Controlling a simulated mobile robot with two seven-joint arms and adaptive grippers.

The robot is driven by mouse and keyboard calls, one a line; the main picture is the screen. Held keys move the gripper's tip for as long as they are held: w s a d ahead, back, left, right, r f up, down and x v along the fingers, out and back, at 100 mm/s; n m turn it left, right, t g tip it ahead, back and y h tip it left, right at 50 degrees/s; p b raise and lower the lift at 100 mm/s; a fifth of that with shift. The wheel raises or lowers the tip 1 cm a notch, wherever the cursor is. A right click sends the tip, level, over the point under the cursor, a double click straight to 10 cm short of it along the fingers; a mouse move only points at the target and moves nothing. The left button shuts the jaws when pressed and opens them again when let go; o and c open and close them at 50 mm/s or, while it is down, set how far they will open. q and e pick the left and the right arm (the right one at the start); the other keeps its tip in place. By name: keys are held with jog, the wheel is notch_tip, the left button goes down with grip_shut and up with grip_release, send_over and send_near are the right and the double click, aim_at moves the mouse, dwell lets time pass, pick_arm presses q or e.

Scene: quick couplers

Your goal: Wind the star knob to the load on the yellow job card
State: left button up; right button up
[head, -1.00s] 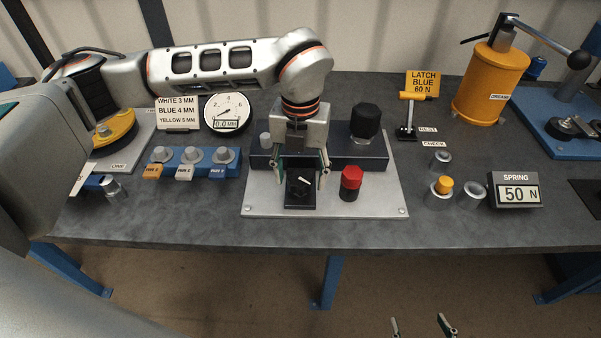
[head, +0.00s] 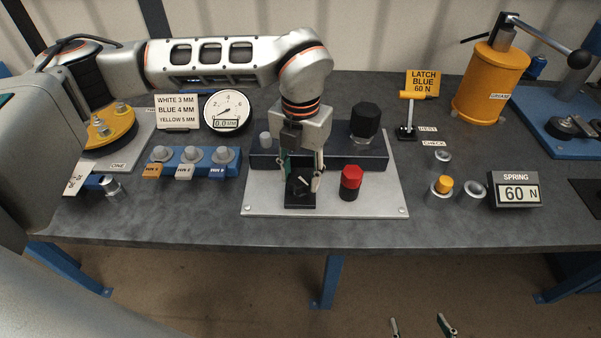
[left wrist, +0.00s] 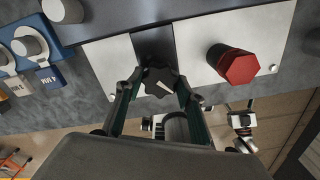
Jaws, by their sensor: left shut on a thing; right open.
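The black star knob (head: 299,190) with a white pointer line sits on a black block on the light plate. My left gripper (head: 301,180) comes down from above and is shut on the knob, one finger on each side. In the left wrist view the star knob (left wrist: 161,80) sits between the fingertips. The yellow job card (head: 423,84) reads LATCH BLUE 60 N. The spring display (head: 516,192) reads 60 N. My right gripper (head: 421,326) is open and empty at the bottom edge, below the bench front.
A red-topped knob (head: 350,183) stands just right of the star knob. A black knob (head: 365,120) stands behind it. Blue holder (head: 192,165) with several metal pieces is to the left. A dial gauge (head: 226,112) stands behind that. The front bench strip is clear.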

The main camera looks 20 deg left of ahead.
aim_at(301, 178)
pick_arm(q)
jog(key=o, duration=1.1)
notch_tip(301, 178, up, 12)
jog(key=shift+r, duration=0.1)
